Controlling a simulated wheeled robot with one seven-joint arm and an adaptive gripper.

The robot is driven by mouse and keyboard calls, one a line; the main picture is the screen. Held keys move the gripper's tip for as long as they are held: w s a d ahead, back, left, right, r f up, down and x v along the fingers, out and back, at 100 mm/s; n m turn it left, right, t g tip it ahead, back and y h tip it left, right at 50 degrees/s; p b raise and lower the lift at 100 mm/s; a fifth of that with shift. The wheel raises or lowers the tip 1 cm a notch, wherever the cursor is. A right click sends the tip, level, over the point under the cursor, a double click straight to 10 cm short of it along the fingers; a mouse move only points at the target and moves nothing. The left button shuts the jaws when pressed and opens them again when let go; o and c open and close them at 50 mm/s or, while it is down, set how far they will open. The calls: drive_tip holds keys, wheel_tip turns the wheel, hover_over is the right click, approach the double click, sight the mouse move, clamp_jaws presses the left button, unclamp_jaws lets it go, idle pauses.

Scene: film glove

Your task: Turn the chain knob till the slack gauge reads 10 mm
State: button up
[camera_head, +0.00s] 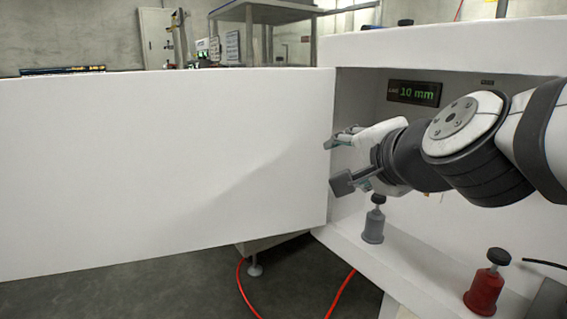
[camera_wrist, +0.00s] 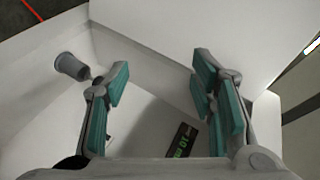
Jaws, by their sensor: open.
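The gauge display (camera_head: 414,93) on the back wall of the white housing reads 10 mm in green digits; the small word before them is hard to read. It also shows upside down in the wrist view (camera_wrist: 181,141). A grey post with a dark cap (camera_head: 373,222) stands on the housing floor below my gripper. A red post with a black cap (camera_head: 485,285) stands further right. I cannot tell which, if either, is the chain knob. My gripper (camera_head: 338,163) is open and empty at the left of the housing opening, fingers apart (camera_wrist: 164,88), touching no post.
A large white panel (camera_head: 160,170) stands upright along the left, its right edge close to my fingertips. A black cable (camera_head: 545,263) lies at the right. Orange cables (camera_head: 340,293) run on the grey floor below. My arm covers part of the housing's inside.

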drive_tip(key=s+f+n+g, duration=0.7)
drive_tip(key=s+f, duration=0.3)
drive_tip(key=s, duration=0.5)
drive_tip(key=s+d+f+n+g+h, duration=0.2)
drive_tip(key=s+d+f+g, duration=0.15)
drive_tip(key=s, duration=0.45)
drive_tip(key=s+d+f+n+g+h, duration=0.1)
drive_tip(key=s+d+f+n+g, duration=0.15)
drive_tip(key=s+d, duration=0.45)
wheel_tip(320, 180, up, 36)
drive_tip(key=s+a+t+p, duration=0.1)
drive_tip(key=a+t+p, duration=0.1)
drive_tip(key=p, duration=3.1)
drive_tip(key=shift+s+t, duration=0.15)
drive_tip(key=shift+t, duration=0.75)
